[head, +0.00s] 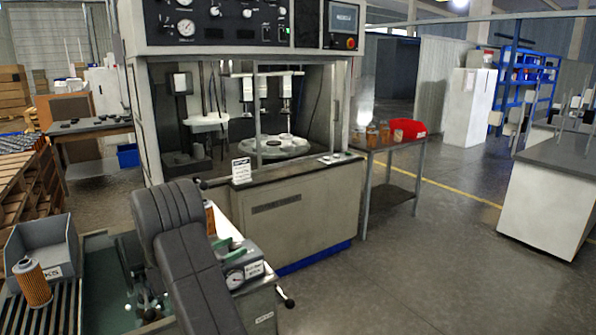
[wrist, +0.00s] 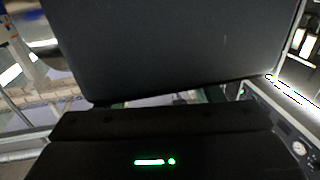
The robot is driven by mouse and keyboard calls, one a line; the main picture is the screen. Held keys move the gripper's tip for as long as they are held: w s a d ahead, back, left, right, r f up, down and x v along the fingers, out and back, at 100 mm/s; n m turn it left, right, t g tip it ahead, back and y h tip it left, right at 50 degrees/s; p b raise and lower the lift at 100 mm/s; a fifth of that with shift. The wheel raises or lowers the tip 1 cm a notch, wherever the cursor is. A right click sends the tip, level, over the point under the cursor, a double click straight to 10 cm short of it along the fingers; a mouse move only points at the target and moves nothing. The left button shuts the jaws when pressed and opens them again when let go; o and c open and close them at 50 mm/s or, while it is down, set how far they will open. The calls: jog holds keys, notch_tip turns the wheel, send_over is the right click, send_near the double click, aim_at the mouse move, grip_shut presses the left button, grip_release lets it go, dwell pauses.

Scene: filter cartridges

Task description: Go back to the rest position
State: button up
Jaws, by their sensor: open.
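My arm, dark grey and padded, rises from the bottom of the head view and folds over at the bench. My gripper is mostly hidden behind it there. In the wrist view the black body of my gripper (wrist: 160,150) fills the bottom, with a green light on it; its fingertips are out of sight. I see nothing held. An orange filter cartridge (head: 33,284) stands upright at the lower left, apart from my arm. Another orange cartridge (head: 210,218) shows partly behind my arm.
A grey bin (head: 42,246) stands behind the left cartridge. A fixture with a gauge (head: 238,277) sits close right of my arm. A large test machine (head: 300,205) stands beyond. A side table (head: 405,143) holds a red bin (head: 408,129) and orange items. Floor at right is clear.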

jog(key=shift+x, duration=0.9)
jog(key=shift+s+f+n+t+y, duration=0.1)
jog(key=shift+f+n+t+y, duration=0.05)
jog(key=shift+n+t+y, duration=0.4)
jog(key=shift+s+n+t+y+b, duration=0.15)
jog(key=shift+n+t+y+b, duration=0.55)
jog(key=shift+y, duration=0.35)
jog(key=n+t+y+b, duration=0.1)
jog(key=n+y, duration=0.1)
jog(key=y, duration=0.1)
jog(key=shift+n+t, duration=0.25)
jog(key=shift+t, duration=0.1)
jog(key=n+t+y+b, duration=0.1)
jog(key=n+y+b, duration=0.1)
jog(key=y, duration=0.3)
jog(key=shift+n, duration=0.5)
jog(key=shift+n+y+b, duration=0.45)
jog(key=shift+n+y, duration=0.85)
jog(key=shift+y, duration=0.7)
jog(key=shift+n+y+p, duration=0.5)
jog(key=shift+n+y, duration=0.4)
jog(key=shift+y, duration=0.5)
jog(key=shift+n+g+y+p, duration=0.4)
jog(key=shift+y, duration=0.2)
